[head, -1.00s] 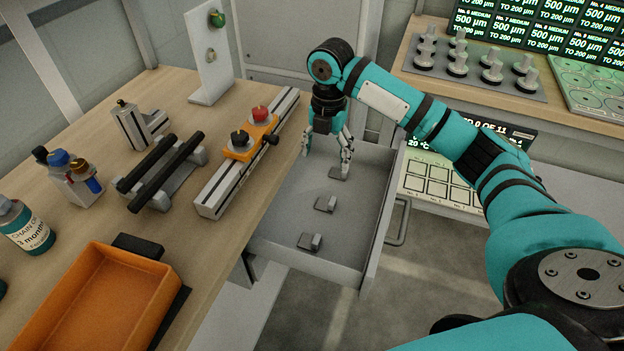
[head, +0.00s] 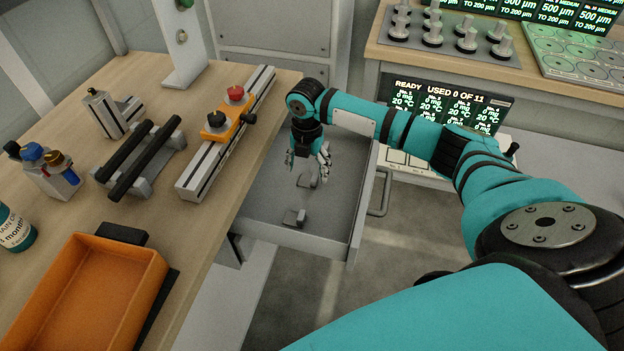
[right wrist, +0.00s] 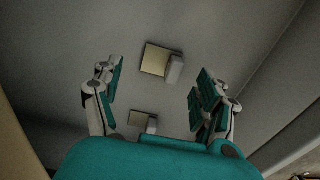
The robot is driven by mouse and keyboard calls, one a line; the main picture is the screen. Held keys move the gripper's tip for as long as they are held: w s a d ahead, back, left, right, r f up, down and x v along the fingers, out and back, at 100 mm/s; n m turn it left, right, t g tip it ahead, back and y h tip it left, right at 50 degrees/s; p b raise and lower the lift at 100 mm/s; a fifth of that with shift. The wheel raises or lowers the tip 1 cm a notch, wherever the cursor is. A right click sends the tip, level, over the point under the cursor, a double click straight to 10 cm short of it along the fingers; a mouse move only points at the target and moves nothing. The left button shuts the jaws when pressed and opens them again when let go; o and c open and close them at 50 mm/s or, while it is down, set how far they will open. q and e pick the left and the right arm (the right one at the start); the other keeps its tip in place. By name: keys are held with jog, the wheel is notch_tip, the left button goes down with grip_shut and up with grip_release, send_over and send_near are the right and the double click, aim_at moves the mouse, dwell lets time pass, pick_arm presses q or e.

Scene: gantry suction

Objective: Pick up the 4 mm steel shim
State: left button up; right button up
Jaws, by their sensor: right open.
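An open grey drawer (head: 338,215) holds small flat metal pieces, each with a raised block. One piece (head: 294,217) lies near the drawer's front. Another piece (head: 308,181) lies farther back, just below my right gripper (head: 308,166). No thickness mark is readable, so I cannot tell which is the 4 mm steel shim. My right gripper is open and empty, pointing down into the drawer. In the right wrist view, one plate (right wrist: 154,58) lies between and beyond the spread fingers (right wrist: 160,80), and a second (right wrist: 138,118) is partly hidden by my gripper body. My left gripper is not in view.
The wooden bench (head: 222,85) stands left of the drawer, with an orange tray (head: 150,262) and a rail with an orange carriage (head: 228,118). The drawer walls surround my right gripper. A lit display (head: 450,105) stands behind my right arm.

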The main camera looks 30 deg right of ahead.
aim_at(308, 181)
notch_tip(308, 181, down, 3)
jog(key=shift+f, duration=0.2)
jog(key=shift+c, duration=0.3)
